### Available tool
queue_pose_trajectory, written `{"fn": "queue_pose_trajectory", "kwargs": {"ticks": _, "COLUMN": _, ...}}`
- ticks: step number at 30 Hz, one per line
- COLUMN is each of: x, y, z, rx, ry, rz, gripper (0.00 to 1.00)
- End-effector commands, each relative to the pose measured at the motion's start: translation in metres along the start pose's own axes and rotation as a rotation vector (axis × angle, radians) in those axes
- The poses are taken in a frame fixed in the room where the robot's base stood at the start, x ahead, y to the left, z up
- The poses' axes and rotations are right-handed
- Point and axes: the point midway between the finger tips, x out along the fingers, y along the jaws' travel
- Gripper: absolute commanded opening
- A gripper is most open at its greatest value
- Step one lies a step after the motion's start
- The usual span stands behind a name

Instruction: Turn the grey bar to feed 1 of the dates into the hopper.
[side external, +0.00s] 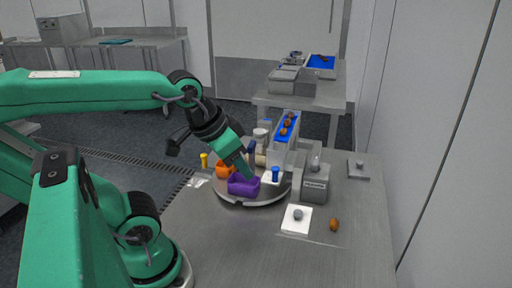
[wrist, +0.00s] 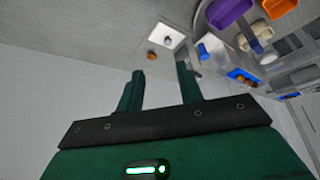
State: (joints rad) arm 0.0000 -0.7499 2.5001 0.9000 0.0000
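My gripper (wrist: 160,72) shows two dark green fingers apart in the wrist view, with nothing between them. In the side view my gripper (side external: 243,172) points down near the purple bin (side external: 242,187). A blue-lined trough (side external: 293,127) holds a few brown dates (side external: 288,122); it also shows in the wrist view (wrist: 243,76). A grey block-shaped unit (side external: 316,184) stands beside the trough. I cannot tell which part is the grey bar or the hopper. One brown date (side external: 333,224) lies loose on the table, also seen in the wrist view (wrist: 152,55).
A round turntable (side external: 222,196) carries the purple bin, an orange bin (side external: 226,170) and small bottles. A white plate with a grey knob (side external: 297,214) lies in front, and a grey plate (side external: 358,170) at right. The front of the table is clear.

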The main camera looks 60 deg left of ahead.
Motion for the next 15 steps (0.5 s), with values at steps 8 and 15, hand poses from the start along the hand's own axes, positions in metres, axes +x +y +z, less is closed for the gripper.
{"fn": "queue_pose_trajectory", "kwargs": {"ticks": 8, "x": 0.0000, "y": 0.0000, "z": 0.0000, "rx": 0.000, "ry": 0.000, "rz": 0.000, "gripper": 0.38}}
{"fn": "queue_pose_trajectory", "kwargs": {"ticks": 15, "x": -0.0007, "y": -0.0009, "z": -0.0061, "rx": 0.013, "ry": -0.009, "rz": -0.002, "gripper": 0.69}}
